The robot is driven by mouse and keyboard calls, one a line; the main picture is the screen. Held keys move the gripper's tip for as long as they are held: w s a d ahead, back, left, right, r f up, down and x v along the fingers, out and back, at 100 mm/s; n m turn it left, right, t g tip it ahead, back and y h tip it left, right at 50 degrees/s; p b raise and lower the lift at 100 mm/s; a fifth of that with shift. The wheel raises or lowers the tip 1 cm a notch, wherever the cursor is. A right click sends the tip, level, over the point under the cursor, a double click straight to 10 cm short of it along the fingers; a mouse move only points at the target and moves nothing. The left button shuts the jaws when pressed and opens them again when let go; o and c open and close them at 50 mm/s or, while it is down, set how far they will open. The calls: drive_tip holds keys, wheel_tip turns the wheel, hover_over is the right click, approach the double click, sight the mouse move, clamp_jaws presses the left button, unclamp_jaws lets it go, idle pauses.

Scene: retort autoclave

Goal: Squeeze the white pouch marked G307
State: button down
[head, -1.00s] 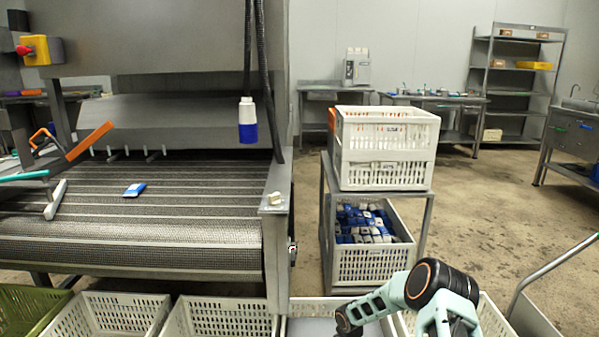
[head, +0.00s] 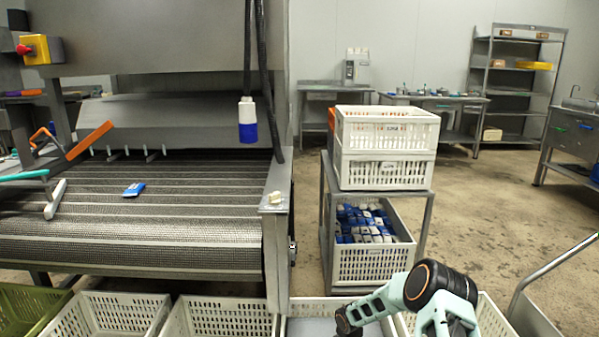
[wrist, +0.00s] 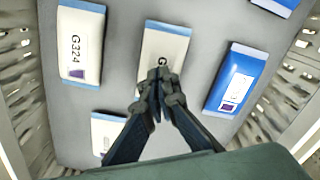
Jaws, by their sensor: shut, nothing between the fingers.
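In the wrist view, a white pouch with blue ends (wrist: 166,48) lies flat on a grey surface, and my gripper (wrist: 158,74) is shut over it with nothing between the fingers. Only a letter G shows of its marking; the fingers cover the rest, so I cannot read G307. I cannot tell whether the fingertips touch it. A white pouch marked G324 (wrist: 81,42) lies to its left. In the head view my gripper is out of sight below the bottom edge.
A blue pouch (wrist: 236,80) lies right of the middle one, another (wrist: 274,6) at the top right. A white pouch (wrist: 106,130) lies lower left. Slotted crate walls (wrist: 22,75) stand on both sides. A conveyor (head: 130,225) and stacked crates (head: 385,165) stand beyond.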

drive_tip(key=shift+s+f+b, duration=0.1)
drive_tip(key=shift+f+b, duration=0.45)
drive_tip(key=shift+f, duration=0.35)
idle(1.2)
drive_tip(key=shift+r, duration=0.1)
wheel_tip(320, 180, up, 8)
drive_tip(key=p, duration=0.5)
idle(0.3)
